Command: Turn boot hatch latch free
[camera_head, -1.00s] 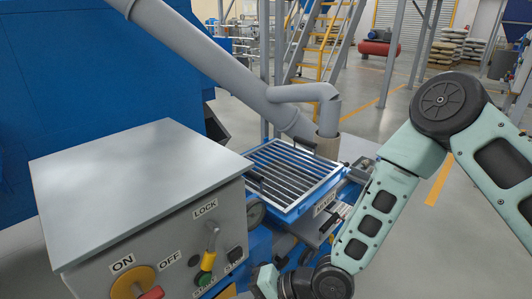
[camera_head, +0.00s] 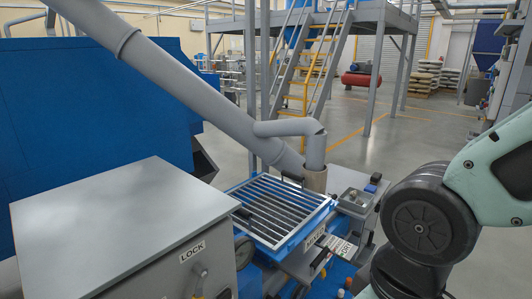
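The blue-framed grate (camera_head: 279,208) with grey bars sits at the lower middle, beside the foot of the grey auger tube (camera_head: 185,90). I cannot make out which part is the boot hatch latch; the area below the grate is partly cut off by the lower picture edge and partly covered by my arm. My arm is at the lower right. My gripper is outside the picture.
A grey control box (camera_head: 110,225) with a LOCK label (camera_head: 192,251) stands at the lower left. A small grey tray (camera_head: 356,201) lies right of the grate. A bent pipe (camera_head: 313,148) drops beside the grate. Open floor (camera_head: 400,140) lies behind, with yellow stairs (camera_head: 302,75) farther back.

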